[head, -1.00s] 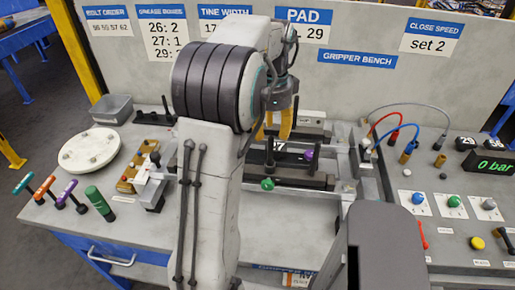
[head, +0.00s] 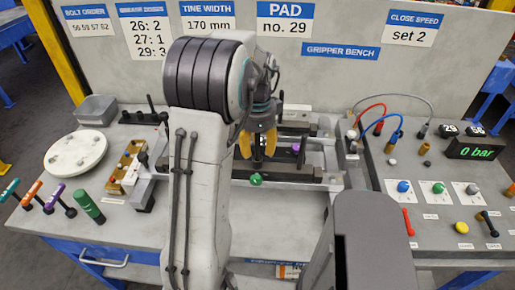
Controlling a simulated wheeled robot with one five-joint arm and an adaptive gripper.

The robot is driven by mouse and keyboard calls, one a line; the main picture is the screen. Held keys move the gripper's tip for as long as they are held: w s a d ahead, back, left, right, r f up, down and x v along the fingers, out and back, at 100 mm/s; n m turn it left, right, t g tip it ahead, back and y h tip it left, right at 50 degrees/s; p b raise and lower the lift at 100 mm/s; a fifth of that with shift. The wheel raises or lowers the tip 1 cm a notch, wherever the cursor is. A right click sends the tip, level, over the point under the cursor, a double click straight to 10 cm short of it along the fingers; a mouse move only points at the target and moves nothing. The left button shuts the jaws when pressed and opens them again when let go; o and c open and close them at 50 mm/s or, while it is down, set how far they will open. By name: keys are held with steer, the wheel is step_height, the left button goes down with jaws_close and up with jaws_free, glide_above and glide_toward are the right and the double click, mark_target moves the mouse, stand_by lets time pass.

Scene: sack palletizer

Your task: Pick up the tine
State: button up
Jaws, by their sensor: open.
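My gripper (head: 258,153) hangs in the middle of the bench with its yellow fingers apart. A dark upright piece shows between the fingers; I cannot tell whether they touch it. Below and right of the gripper lies a fixture with a long dark bar (head: 296,174), a green knob (head: 256,180) at its front and a purple knob (head: 295,147) behind. Which dark piece is the tine I cannot tell for sure. My arm hides the fixture's left part.
A white round plate (head: 76,153), a grey bin (head: 96,110) and coloured-handled tools (head: 88,206) are at left. At right are hoses, coloured buttons and a display (head: 478,148) reading 0 bar. A sign board (head: 330,80) stands behind. The bench's front middle (head: 275,220) is clear.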

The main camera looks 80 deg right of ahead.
steer(key=shift+o, duration=0.2)
jaws_close()
steer(key=shift+r, duration=0.15)
stand_by(0.3)
